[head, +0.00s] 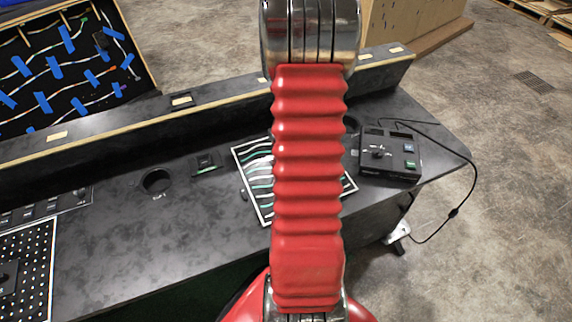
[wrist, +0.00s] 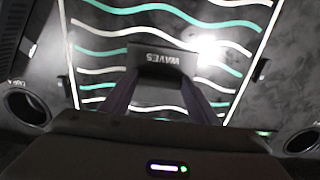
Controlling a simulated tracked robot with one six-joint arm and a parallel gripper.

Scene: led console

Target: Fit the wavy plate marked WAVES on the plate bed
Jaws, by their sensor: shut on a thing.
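The wavy plate (wrist: 105,45) is black with white and teal wavy lines and a white border. It fills the upper middle of the wrist view. Its dark grip block marked WAVES (wrist: 163,62) sits between the fingers of my gripper (wrist: 163,75), which is shut on it. In the head view, the plate (head: 256,165) shows on both sides of my red arm, over the console top; the arm hides its middle and my gripper. The plate bed is not distinguishable, and I cannot tell whether the plate rests on it or hangs just above.
A control box (head: 390,158) with a knob and cable stands right of the plate. A round hole (head: 157,181) and a small switch (head: 206,163) are to its left. A perforated panel (head: 30,265) is at far left. A raised ledge (head: 120,128) runs along the back.

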